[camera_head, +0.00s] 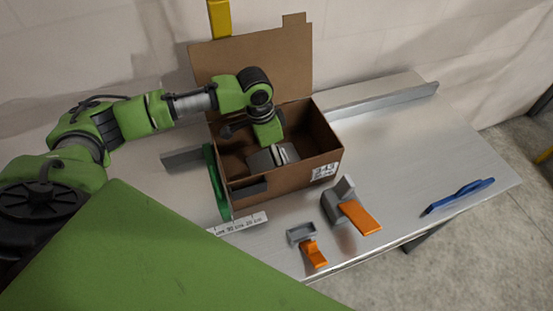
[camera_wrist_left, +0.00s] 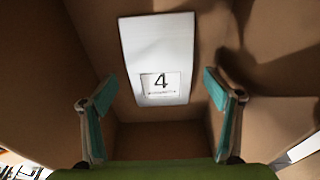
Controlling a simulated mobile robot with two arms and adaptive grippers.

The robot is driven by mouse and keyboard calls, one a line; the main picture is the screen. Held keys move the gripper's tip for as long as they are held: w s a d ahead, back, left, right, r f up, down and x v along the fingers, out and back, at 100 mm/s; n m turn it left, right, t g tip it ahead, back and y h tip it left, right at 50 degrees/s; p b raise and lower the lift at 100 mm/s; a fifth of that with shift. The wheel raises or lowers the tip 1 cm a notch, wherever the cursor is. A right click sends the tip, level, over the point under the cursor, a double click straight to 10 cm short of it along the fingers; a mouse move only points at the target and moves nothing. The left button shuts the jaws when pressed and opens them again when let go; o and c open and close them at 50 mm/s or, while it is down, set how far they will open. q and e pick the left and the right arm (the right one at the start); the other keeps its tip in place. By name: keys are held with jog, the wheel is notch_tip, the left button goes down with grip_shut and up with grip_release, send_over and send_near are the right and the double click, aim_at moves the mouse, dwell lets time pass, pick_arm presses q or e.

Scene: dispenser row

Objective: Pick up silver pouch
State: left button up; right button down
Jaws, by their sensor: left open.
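The silver pouch (camera_head: 262,159) is inside the open cardboard box (camera_head: 294,179), on the box floor in the head view. My left gripper (camera_head: 268,139) reaches down into the box above the pouch. In the left wrist view my left gripper (camera_wrist_left: 160,80) is open, with one teal-padded finger on each side of the pouch's near end. Space shows between the fingers and the pouch. My right gripper is out of view.
The box walls stand close around my left gripper, with the raised flap (camera_head: 255,62) behind. A grey scoop with orange handle (camera_head: 360,217), a smaller one (camera_head: 314,254) and a blue tool (camera_head: 459,196) lie on the metal table (camera_head: 400,140). The table's right part is mostly clear.

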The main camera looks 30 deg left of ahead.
pick_arm(q)
jog(key=shift+w+f, duration=0.1)
jog(key=shift+f, duration=0.45)
jog(key=c, duration=1.2)
jog(key=shift+r, duration=0.15)
